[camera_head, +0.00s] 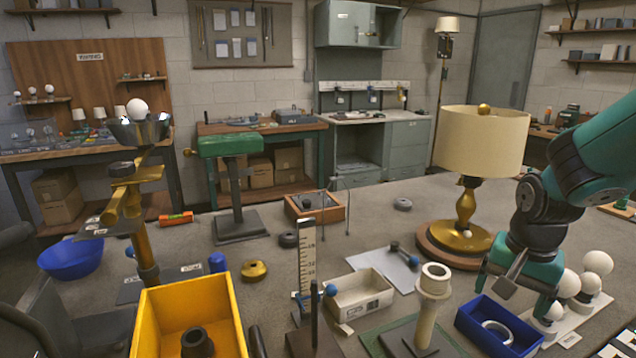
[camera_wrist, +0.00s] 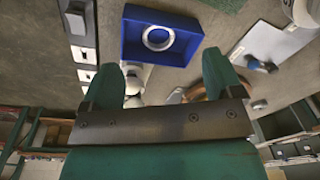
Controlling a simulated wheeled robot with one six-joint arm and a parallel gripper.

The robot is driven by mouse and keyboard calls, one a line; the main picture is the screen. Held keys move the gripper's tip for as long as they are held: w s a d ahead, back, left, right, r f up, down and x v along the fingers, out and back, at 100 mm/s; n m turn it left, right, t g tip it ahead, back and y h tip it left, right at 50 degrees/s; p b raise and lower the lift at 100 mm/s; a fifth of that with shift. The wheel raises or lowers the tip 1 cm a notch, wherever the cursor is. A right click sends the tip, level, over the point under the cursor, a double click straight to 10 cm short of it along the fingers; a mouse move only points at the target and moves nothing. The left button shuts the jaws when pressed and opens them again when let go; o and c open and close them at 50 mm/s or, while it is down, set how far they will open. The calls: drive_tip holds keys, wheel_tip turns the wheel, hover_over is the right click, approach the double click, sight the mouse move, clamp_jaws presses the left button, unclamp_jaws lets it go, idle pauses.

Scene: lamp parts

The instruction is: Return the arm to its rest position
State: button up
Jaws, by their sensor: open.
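My gripper (camera_head: 520,285) hangs from my teal arm at the right of the head view, above and beside the blue tray (camera_head: 498,328). In the wrist view my gripper (camera_wrist: 162,80) shows two teal fingers spread apart with nothing held between them. The blue tray (camera_wrist: 135,38) lies beyond the fingertips there, with a pale ring (camera_wrist: 158,38) in it. White bulbs (camera_head: 568,283) stand on a pale strip close to the right of my gripper; they are partly hidden by my fingers in the wrist view.
A lamp with a cream shade (camera_head: 482,140) stands just left of my arm. A cream tube (camera_head: 432,290) stands upright left of the blue tray. A yellow bin (camera_head: 222,298), a white box (camera_head: 358,295) and an upright ruler (camera_head: 306,255) crowd the front.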

drive_tip(key=s+a+r+n+y+p, duration=0.1)
drive_tip(key=s+a+r+n+y, duration=0.1)
drive_tip(key=s+a+r+n, duration=0.3)
drive_tip(key=s+a+r+n+g+y, duration=0.1)
drive_tip(key=s+a+r+n, duration=0.4)
drive_tip(key=s+a+n, duration=0.5)
drive_tip(key=s+a+y, duration=0.1)
drive_tip(key=s+a, duration=0.2)
drive_tip(key=shift+a+r+p, duration=0.2)
drive_tip(key=shift+p, duration=0.15)
